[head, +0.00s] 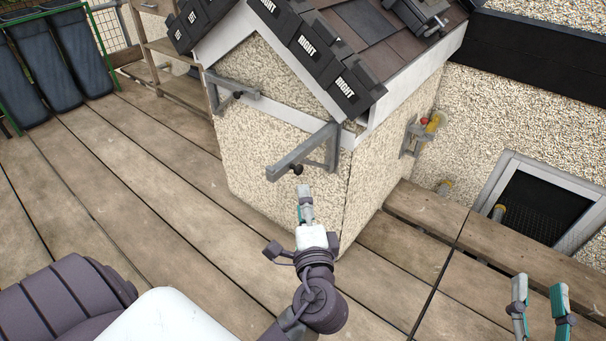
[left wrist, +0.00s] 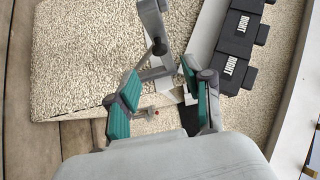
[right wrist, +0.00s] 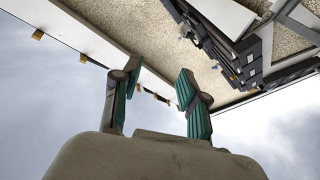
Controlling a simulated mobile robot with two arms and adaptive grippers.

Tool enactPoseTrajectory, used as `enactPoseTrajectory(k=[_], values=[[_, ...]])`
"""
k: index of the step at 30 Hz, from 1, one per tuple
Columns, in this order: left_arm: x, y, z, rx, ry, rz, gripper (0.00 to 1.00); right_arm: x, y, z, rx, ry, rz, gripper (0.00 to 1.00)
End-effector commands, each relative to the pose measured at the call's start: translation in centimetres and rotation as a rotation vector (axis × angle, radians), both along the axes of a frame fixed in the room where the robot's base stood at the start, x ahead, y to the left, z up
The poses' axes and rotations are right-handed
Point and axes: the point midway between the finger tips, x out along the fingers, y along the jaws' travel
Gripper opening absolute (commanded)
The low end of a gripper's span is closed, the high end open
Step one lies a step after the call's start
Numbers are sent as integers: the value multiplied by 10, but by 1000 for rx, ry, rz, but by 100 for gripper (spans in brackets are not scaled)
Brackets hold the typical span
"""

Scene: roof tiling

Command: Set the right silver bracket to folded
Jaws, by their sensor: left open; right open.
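The right silver bracket (head: 305,152) sticks out from the wall of the small stucco house, near its right corner, with a dark knob (head: 297,169) under its arm. In the left wrist view the bracket (left wrist: 150,22) and its knob (left wrist: 158,47) show just beyond the fingertips. My left gripper (head: 305,190) is below the bracket's outer end, apart from it; in its wrist view the fingers (left wrist: 160,82) are open and empty. My right gripper (head: 539,283) is open and empty at the lower right, far from the bracket; its fingers also show in its wrist view (right wrist: 158,75).
Roof tiles marked RIGHT (head: 308,48) overhang the brackets. A valve with a yellow and red fitting (head: 430,123) is on the side wall. A framed opening (head: 540,200) is at right.

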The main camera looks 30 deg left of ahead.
Motion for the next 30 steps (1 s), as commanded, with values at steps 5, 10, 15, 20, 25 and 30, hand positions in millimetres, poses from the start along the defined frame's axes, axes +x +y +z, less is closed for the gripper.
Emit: enactPoseTrajectory(k=[5,10,15,20,25,30], values=[[32,26,-1,3,-2,-1,51,-3,2,14,25,-93,6,43],[57,48,-1,2,-1,-1,51,-9,2,30,53,-190,11,43],[74,62,-1,2,1,-3,51,-15,3,42,74,-267,16,43],[80,67,-2,-1,2,-3,51,-18,3,47,83,-299,17,43],[81,68,-1,-1,2,-3,51,-18,3,48,84,-303,18,43],[80,68,-1,-1,2,-3,39,-18,3,48,83,-302,18,43]])
